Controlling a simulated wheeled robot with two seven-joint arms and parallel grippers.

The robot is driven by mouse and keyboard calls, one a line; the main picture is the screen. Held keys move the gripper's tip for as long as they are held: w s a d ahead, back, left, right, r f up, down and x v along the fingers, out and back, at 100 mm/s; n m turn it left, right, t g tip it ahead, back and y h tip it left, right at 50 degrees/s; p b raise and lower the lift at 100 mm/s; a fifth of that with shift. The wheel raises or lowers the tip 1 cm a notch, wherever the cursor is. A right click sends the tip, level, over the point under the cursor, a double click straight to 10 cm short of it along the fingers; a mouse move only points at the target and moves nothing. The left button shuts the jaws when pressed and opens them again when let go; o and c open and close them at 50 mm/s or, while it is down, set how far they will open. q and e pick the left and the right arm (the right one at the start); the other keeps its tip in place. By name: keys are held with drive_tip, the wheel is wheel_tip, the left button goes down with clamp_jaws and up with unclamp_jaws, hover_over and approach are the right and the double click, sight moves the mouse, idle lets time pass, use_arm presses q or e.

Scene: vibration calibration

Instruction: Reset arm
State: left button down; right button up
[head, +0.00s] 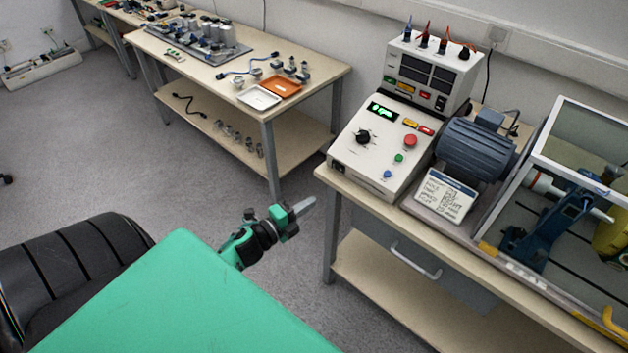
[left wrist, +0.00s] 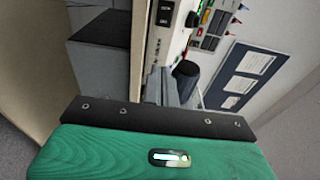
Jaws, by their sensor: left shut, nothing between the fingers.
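My left gripper (head: 306,207) is in the middle of the head view, to the left of the workbench with the control box. It is shut and empty, in free air beyond my green body panel. In the left wrist view my green and black housing fills the bottom, and the grey fingers (left wrist: 172,88) show above it. The white control box (head: 378,152) has a lit green display (head: 382,111), a black knob (head: 362,137), a red button (head: 410,140) and smaller green and blue buttons. My right gripper is not in view.
A blue-grey motor (head: 476,150) and a clear-sided guard frame (head: 575,150) stand on the right workbench (head: 340,181). A drawer handle (head: 415,262) sticks out below. A second table (head: 325,75) behind holds orange (head: 281,87) and white trays (head: 259,97). The floor between is clear.

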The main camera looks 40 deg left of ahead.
use_arm(q)
drive_tip(key=shift+s, duration=0.4)
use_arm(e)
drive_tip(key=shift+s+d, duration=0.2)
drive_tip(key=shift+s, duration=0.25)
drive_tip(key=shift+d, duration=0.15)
